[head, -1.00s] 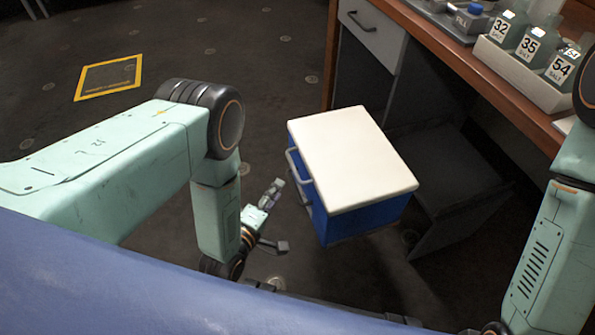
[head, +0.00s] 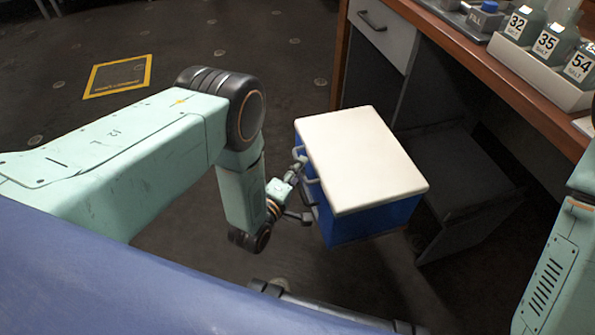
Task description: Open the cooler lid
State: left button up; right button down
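The cooler has a blue body (head: 372,222) and a flat white lid (head: 362,160), which lies closed on top. A grey handle (head: 312,181) sits on its left side, partly hidden by my gripper. My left gripper (head: 301,185) is at that handle, with its fingers spread apart, one towards the upper end and one lower down by the blue side. I cannot tell whether the fingers touch the handle. My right gripper is out of view; only part of the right arm shows at the right edge.
A wooden-topped desk (head: 500,75) with a white drawer (head: 380,30) stands behind and right of the cooler. On it, a white rack (head: 540,72) holds numbered bottles. A dark panel (head: 465,205) stands close right of the cooler. Dark floor is open at left, with a yellow-framed marking (head: 118,76).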

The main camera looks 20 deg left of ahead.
pick_arm(q)
jog(key=shift+c, duration=0.5)
grip_shut()
